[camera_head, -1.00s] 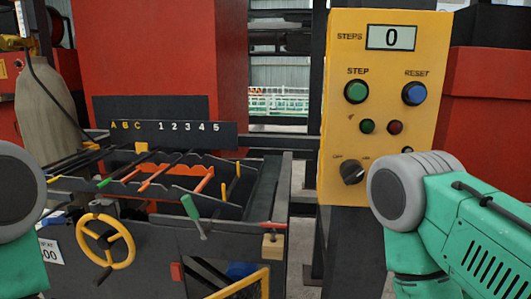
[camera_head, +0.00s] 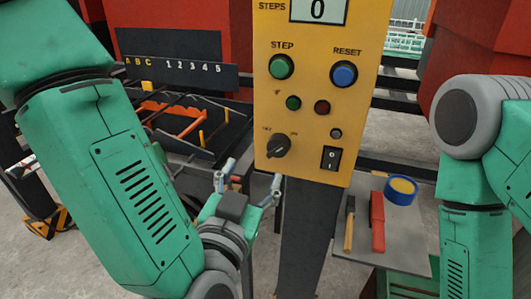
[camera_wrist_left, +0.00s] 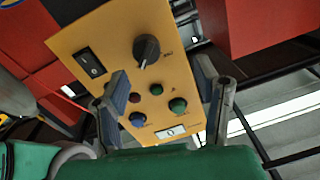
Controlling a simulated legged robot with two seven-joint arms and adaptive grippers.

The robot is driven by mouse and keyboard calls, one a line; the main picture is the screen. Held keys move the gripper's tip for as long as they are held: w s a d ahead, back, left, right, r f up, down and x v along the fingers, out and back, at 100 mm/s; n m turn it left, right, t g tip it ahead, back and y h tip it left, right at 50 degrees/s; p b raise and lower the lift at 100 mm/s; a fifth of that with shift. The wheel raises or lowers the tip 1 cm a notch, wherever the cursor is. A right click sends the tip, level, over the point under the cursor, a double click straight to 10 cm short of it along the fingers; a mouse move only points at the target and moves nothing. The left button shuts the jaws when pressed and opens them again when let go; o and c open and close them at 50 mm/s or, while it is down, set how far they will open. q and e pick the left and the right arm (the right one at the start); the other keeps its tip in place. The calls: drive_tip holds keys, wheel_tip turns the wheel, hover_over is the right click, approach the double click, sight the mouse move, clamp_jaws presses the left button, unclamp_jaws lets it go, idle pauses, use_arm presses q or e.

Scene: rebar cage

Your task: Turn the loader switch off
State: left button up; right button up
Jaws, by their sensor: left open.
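The yellow control panel (camera_head: 309,100) carries a black rotary knob (camera_head: 278,146) at its lower left and a black rocker switch (camera_head: 330,158) at its lower right. The small lettering by the knob is hard to read, and I cannot tell which control is the loader switch or how each is set. My left gripper (camera_head: 250,178) is open and empty, just below the knob and apart from the panel. In the left wrist view the panel appears turned over, with the knob (camera_wrist_left: 147,49) beyond and between the open fingers and the rocker switch (camera_wrist_left: 90,62) to the left.
The panel also has a green STEP button (camera_head: 281,67), a blue RESET button (camera_head: 344,74), small lamps and a display (camera_head: 318,9) reading 0. A grey shelf (camera_head: 400,250) at right holds tools and a blue-yellow roll (camera_head: 401,190). The bar rack (camera_head: 180,120) stands behind my left arm.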

sight(275, 152)
use_arm(q)
drive_tip(key=w+d, duration=0.5)
drive_tip(key=w, duration=0.1)
drive_tip(key=shift+d+p, duration=0.2)
drive_tip(key=shift+p, duration=0.1)
drive_tip(key=shift+w+d+r, duration=0.15)
drive_tip(key=shift+d, duration=0.1)
drive_tip(key=shift+w+a, duration=0.1)
drive_tip(key=shift+a, duration=0.15)
drive_tip(key=shift+w+a, duration=0.2)
drive_tip(key=shift+a, duration=0.3)
drive_tip(key=shift+w+a, duration=0.2)
drive_tip(key=shift+a, duration=0.25)
drive_tip(key=shift+w+a+f, duration=0.15)
drive_tip(key=shift+a+f, duration=0.05)
drive_tip(key=shift+a, duration=0.1)
drive_tip(key=shift+c, duration=1.3)
drive_tip(key=shift+d, duration=0.2)
drive_tip(key=c, duration=0.6)
drive_tip(key=shift+s+d+r, duration=0.2)
drive_tip(key=shift+s+d, duration=0.1)
drive_tip(key=shift+d, duration=0.4)
drive_tip(key=shift+c, duration=1.4)
drive_tip(key=shift+w+a, duration=0.2)
drive_tip(key=shift+a, duration=0.25)
drive_tip(key=shift+d, duration=0.1)
use_arm(e)
drive_tip(key=shift+d+r, duration=0.35)
drive_tip(key=shift+d, duration=0.3)
